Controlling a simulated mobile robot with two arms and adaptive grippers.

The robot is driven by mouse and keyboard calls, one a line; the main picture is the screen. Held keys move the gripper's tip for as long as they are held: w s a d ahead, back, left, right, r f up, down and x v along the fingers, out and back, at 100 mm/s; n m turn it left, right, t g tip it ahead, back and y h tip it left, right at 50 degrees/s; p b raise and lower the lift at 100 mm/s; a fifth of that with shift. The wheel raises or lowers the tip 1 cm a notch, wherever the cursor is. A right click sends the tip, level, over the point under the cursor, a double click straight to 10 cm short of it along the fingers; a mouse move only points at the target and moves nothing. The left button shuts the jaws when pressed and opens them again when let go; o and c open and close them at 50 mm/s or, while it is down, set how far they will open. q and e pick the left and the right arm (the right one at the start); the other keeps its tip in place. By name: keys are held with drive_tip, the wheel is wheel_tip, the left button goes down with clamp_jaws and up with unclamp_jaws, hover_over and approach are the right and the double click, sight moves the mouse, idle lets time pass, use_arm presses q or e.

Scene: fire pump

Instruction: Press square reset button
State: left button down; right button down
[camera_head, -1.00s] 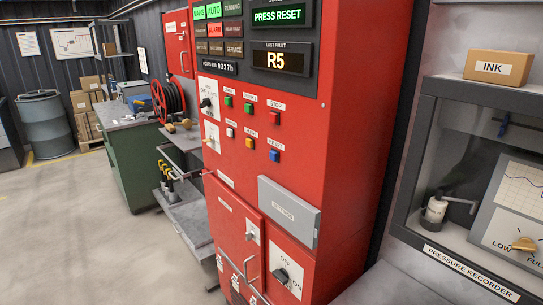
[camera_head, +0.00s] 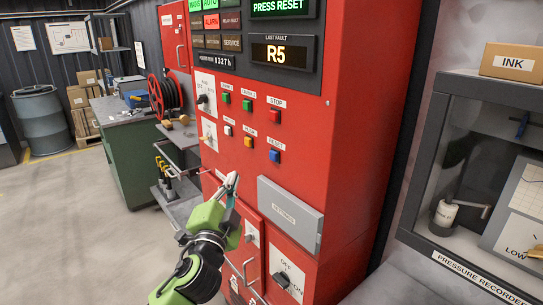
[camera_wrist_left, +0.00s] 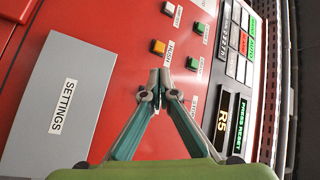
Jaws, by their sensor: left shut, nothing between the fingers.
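The square blue reset button (camera_head: 274,156) sits on the front of the red cabinet (camera_head: 345,110), under a white RESET label. My left gripper (camera_head: 231,180) is shut and empty. In the left wrist view the shut fingertips (camera_wrist_left: 160,76) point at the red panel beside the orange button (camera_wrist_left: 158,46). The blue button does not show there and seems hidden behind the fingers. I cannot tell how far the tips are from the panel. My right gripper is not in view.
Green, red, white and orange buttons surround the blue one; the red STOP button (camera_head: 275,117) is above it. The SETTINGS box (camera_head: 290,215) juts out below. The display (camera_head: 284,53) reads R5, with PRESS RESET above. A glass-fronted pressure recorder (camera_head: 470,170) stands at right.

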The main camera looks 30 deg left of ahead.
sight(274, 156)
use_arm(q)
drive_tip(key=r, duration=0.1)
drive_tip(key=s+r, duration=0.1)
drive_tip(key=shift+d+r, duration=0.15)
drive_tip(key=shift+r, duration=0.25)
drive_tip(key=shift+w, duration=0.15)
drive_tip(key=w+d, duration=0.3)
drive_tip(key=w, duration=0.5)
drive_tip(key=shift+d, duration=0.2)
idle(1.2)
drive_tip(key=shift+w+d, duration=0.15)
drive_tip(key=shift+w, duration=0.25)
drive_tip(key=shift+w+d, duration=0.2)
drive_tip(key=shift+w, duration=0.25)
idle(0.7)
idle(0.3)
drive_tip(key=shift+s+a, duration=0.35)
drive_tip(key=shift+s, duration=0.5)
